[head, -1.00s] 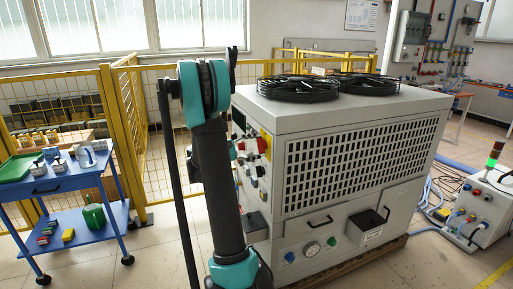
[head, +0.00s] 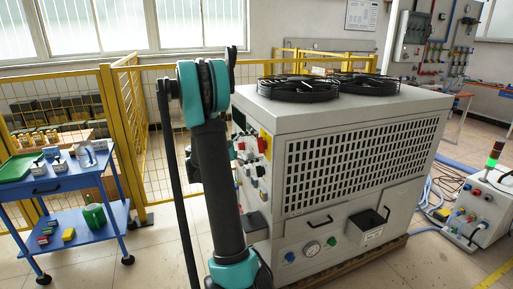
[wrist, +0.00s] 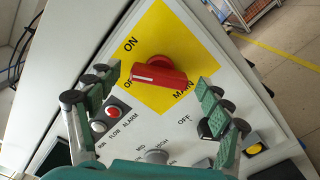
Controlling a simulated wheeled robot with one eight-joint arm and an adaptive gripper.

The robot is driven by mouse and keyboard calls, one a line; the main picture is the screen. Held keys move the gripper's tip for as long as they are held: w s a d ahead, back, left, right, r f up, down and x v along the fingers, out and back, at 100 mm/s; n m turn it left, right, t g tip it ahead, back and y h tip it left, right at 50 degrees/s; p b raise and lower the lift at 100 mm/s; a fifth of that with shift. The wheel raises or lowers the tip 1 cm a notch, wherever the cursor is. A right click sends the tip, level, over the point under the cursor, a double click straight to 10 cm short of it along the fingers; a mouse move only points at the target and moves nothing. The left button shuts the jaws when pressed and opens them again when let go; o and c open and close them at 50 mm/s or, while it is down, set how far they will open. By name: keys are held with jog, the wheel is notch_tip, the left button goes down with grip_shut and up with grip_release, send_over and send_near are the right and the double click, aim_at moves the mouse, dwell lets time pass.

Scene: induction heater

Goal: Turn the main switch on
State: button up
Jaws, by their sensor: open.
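The main switch (wrist: 160,74) is a red rotary handle on a yellow plate (wrist: 166,39) marked ON, OFF and MAIN. In the wrist view its white mark lies at the handle's left end, by the partly covered OFF label. My gripper (wrist: 157,82) is open, with one green-padded finger to the left of the handle and the other to its right. I see gaps between the fingers and the handle in the picture; I cannot tell the depth. In the head view the switch (head: 265,144) shows on the cabinet's left face, and my arm hides most of the gripper.
The panel also has a red button (wrist: 113,111), a grey knob (wrist: 156,156) and a yellow button (wrist: 254,149). The grey cabinet (head: 300,270) carries two fans on top. A blue cart (head: 65,186) and yellow fence (head: 113,140) stand to the left.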

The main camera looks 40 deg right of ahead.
jog(key=v, duration=1.1)
jog(key=shift+w+a, duration=0.2)
jog(key=shift+a, duration=0.1)
jog(key=shift+s+f, duration=0.1)
jog(key=s+a+f+m+t+y, duration=0.1)
jog(key=s+a+f+t+y, duration=0.3)
jog(key=s+a+f+y, duration=0.4)
jog(key=s+a+f+m+t+y, duration=0.2)
jog(key=s+a+f+t+y, duration=0.2)
jog(key=s+a+f+y, duration=0.5)
jog(key=s+a+f, duration=0.1)
jog(key=s+a, duration=0.3)
jog(key=a, duration=0.4)
jog(key=shift+s+y, duration=0.2)
jog(key=shift+y, duration=0.1)
